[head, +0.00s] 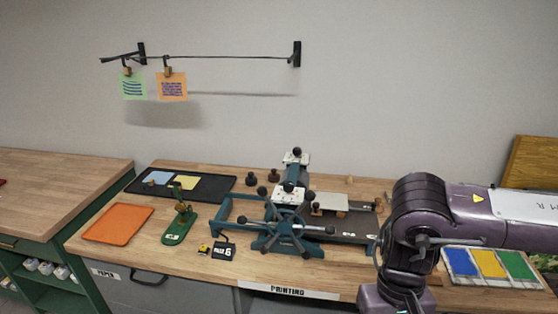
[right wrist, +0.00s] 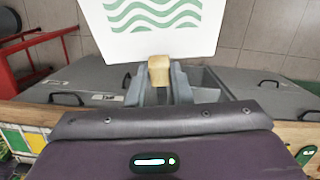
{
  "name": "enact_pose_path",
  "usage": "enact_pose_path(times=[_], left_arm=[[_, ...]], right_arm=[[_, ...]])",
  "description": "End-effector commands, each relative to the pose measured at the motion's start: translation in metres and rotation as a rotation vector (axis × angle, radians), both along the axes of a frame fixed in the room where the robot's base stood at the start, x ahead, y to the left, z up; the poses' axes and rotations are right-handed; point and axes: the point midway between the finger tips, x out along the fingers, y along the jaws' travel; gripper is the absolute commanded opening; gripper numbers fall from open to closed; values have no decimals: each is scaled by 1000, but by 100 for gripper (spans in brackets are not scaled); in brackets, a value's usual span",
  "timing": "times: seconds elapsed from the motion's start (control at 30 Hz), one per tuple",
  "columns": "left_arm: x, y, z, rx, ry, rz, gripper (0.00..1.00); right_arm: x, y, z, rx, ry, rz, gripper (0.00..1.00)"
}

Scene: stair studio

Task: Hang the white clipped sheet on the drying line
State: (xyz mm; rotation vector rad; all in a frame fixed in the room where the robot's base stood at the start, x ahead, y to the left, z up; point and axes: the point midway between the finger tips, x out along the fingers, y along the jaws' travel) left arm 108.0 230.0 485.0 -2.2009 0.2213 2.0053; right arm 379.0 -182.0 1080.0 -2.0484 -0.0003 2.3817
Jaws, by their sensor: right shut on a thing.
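My right gripper (right wrist: 158,84) is shut on a wooden clip (right wrist: 159,68) in the right wrist view. The clip holds the white sheet (right wrist: 150,22), printed with green wavy lines; its far end runs out of the picture. The floor and cabinets show below it. The drying line (head: 225,57) runs along the wall in the head view, between two dark brackets. A green sheet (head: 133,88) and an orange sheet (head: 172,88) hang by clips at its left part. The line's right part is empty. In the head view my right gripper and the white sheet are out of sight.
The bench below the line carries a teal press (head: 290,225), a black tray (head: 215,186) with blue and yellow sheets, an orange tray (head: 118,223) and a green stapler-like tool (head: 180,224). A wooden board (head: 533,170) stands at right. The wall around the line is clear.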

Motion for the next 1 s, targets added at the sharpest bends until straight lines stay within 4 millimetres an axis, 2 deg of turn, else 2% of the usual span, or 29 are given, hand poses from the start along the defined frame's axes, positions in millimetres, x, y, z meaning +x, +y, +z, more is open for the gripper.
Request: enact_pose_path(times=[0.4,0.8,0.93,1.0], left_arm=[[0,0,24,0,0,0,79],[-1,0,25,0,1,0,79],[-1,0,21,0,1,0,79],[-1,0,16,0,1,0,79]], right_arm=[[-39,6,13,0,1,2,0],[-44,7,13,0,0,0,0],[-41,9,0,7,3,1,0],[-38,10,-17,16,5,2,0]])
